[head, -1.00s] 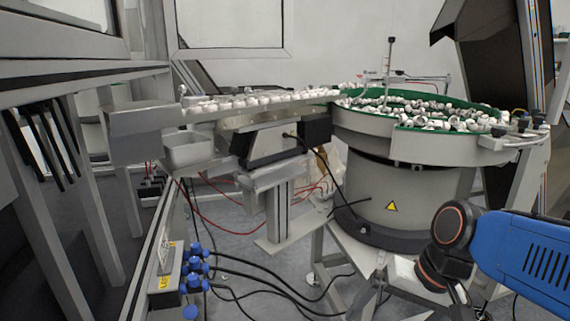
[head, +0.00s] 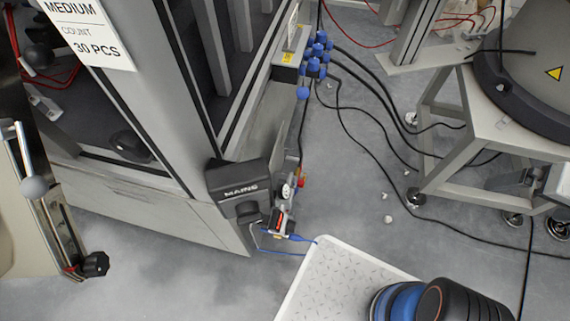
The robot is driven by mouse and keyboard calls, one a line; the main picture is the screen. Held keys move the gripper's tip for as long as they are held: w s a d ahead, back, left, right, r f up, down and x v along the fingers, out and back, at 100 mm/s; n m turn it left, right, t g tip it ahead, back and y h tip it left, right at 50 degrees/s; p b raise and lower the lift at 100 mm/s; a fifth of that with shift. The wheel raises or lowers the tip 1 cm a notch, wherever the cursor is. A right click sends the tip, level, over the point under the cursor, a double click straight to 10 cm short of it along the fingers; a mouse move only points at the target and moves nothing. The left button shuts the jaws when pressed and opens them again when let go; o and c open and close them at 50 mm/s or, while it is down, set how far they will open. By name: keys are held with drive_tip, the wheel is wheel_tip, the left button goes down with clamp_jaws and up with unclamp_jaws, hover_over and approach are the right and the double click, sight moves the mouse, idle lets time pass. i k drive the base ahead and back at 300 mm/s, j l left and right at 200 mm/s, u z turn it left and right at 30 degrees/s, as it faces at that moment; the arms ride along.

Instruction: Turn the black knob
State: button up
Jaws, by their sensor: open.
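A black box marked MAINS (head: 238,185) is fixed low on the corner of the grey machine frame in the head view. A black knob (head: 249,212) sits on its front. Another black knob (head: 95,264), star-shaped, is at the lower end of a slotted bracket at the far left. I cannot tell which of the two the task means. My gripper is not in view; only a black and blue part of my arm shows at the bottom right, well apart from both knobs.
A small unit with a gauge (head: 287,190) and thin blue tubing hangs right of the box. A terminal box with blue fittings (head: 288,66) is above. Black cables cross the floor to the feeder stand (head: 470,140).

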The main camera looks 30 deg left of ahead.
sight(291, 226)
drive_tip(key=k+j, duration=0.15)
drive_tip(key=k, duration=0.45)
drive_tip(key=k+j, duration=0.1)
drive_tip(key=k, duration=0.5)
